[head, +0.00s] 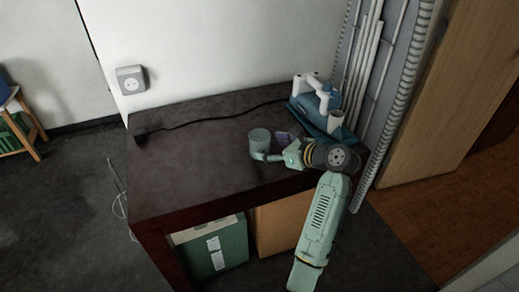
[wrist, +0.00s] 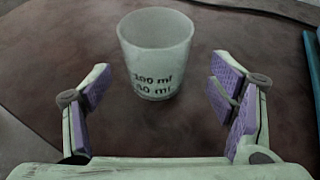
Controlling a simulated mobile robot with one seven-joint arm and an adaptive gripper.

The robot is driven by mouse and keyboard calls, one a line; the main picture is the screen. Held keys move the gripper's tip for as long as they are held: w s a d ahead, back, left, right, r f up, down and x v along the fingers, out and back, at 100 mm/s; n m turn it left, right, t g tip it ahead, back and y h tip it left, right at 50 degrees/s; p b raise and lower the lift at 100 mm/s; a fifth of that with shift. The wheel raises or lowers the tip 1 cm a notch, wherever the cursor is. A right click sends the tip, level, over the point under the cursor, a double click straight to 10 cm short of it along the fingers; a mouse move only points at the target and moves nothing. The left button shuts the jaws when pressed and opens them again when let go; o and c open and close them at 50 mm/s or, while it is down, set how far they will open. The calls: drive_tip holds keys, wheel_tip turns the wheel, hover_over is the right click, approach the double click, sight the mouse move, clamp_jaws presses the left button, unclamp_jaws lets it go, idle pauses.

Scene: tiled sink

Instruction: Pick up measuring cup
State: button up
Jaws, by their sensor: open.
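The measuring cup (head: 259,140) is a pale, translucent cup standing upright on the dark brown table (head: 190,165). In the wrist view the measuring cup (wrist: 157,58) shows dark volume markings on its side, just ahead of my gripper. My gripper (head: 273,155) is low over the table at the cup's near right side in the head view. In the wrist view my gripper (wrist: 158,88) is open, with its purple pads spread left and right. The cup is centred between the fingers but slightly beyond them, with a gap on both sides.
A blue and white appliance (head: 322,105) stands at the table's back right, its black cable (head: 210,117) running left along the back. White pipes (head: 365,65) rise at the right.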

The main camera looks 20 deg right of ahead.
sight(252, 135)
drive_tip(key=x, duration=0.2)
drive_tip(key=p+x, duration=0.1)
drive_tip(key=x, duration=0.1)
drive_tip(key=shift+w+a+r, duration=0.1)
drive_tip(key=shift+a, duration=0.25)
drive_tip(key=shift+w+a+f, duration=0.15)
drive_tip(key=shift+w+f, duration=0.05)
drive_tip(key=shift+w, duration=0.15)
drive_tip(key=c, duration=1.4)
drive_tip(key=shift+r, duration=0.1)
drive_tip(key=shift+r, duration=1.65)
drive_tip(key=shift+s+a+r+b, duration=0.3)
drive_tip(key=shift+s+a, duration=0.8)
drive_tip(key=shift+s, duration=1.3)
drive_tip(key=shift+s+a+r+b, duration=0.2)
drive_tip(key=shift+s+a+b, duration=0.25)
drive_tip(key=shift+s+a, duration=1.35)
drive_tip(key=shift+s+a+r+b, duration=0.25)
drive_tip(key=shift+s+a+b, duration=0.15)
drive_tip(key=shift+s, duration=2.65)
